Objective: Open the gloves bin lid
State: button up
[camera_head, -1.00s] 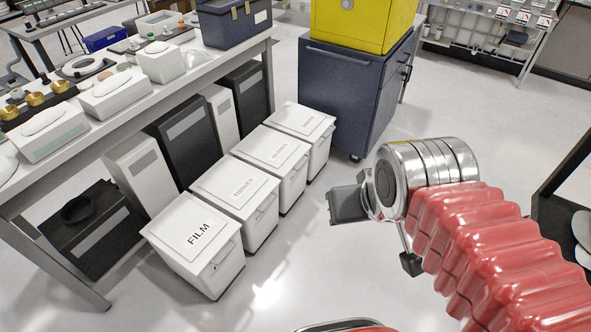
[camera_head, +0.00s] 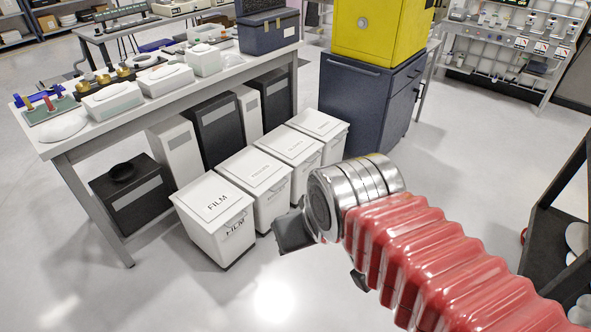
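Several white lidded bins stand in a row on the floor beside the bench, all with lids down. The gloves bin (camera_head: 291,145) is the third from the front, between the tissues bin (camera_head: 257,172) and the rearmost bin (camera_head: 319,125). Its label is small but the earlier frame reads as gloves. The film bin (camera_head: 213,206) is nearest. My gripper (camera_head: 322,258), on the red-sleeved arm, is in front and to the right of the bins, not touching the gloves bin. Its two dark fingers are spread apart with nothing seen between them; the far one is partly hidden.
A long white bench (camera_head: 168,93) runs behind the bins, with dark and white cases beneath. A dark blue cabinet (camera_head: 352,105) carrying a yellow box (camera_head: 380,30) stands behind the rearmost bin. A dark shelf (camera_head: 552,235) is at right. The floor in front is clear.

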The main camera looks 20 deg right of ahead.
aim_at(293, 148)
jog(key=u, duration=0.15)
jog(key=k, duration=0.45)
jog(key=z, duration=0.4)
jog(key=i, duration=0.8)
jog(key=z, duration=0.9)
jog(key=i, duration=1.55)
jog(key=u, duration=0.8)
jog(key=i, duration=0.9)
jog(key=u, duration=0.65)
